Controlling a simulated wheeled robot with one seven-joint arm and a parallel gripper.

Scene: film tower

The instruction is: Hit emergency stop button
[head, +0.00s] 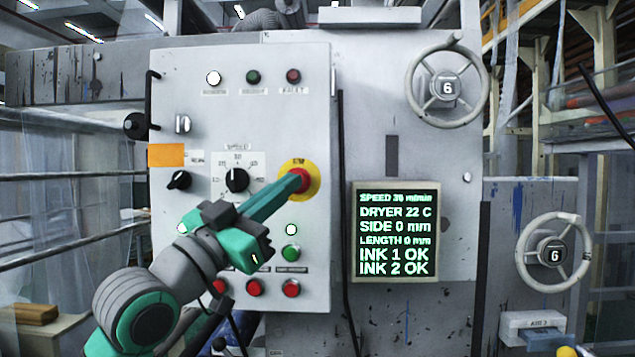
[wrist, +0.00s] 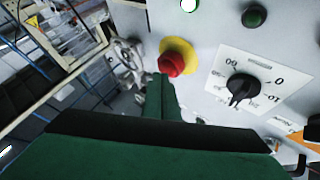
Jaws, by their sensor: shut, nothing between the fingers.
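The emergency stop button (head: 304,178) is a red mushroom head on a yellow round plate, at the right side of the grey control panel (head: 200,120). In the wrist view the red button (wrist: 172,64) stands out from its yellow plate, just beyond the fingertips. My gripper (head: 294,183) is shut and empty, its green fingers pointing up and right at the button. In the head view the fingertips overlap the button's left side. In the wrist view the gripper (wrist: 161,80) shows its tips just below the button; I cannot tell whether they touch it.
A black speed dial (head: 237,180) is left of the button. A green button (head: 290,253) and several red buttons (head: 291,288) sit below it. A lit display (head: 394,235) is at the right. Handwheels (head: 447,87) stick out farther right.

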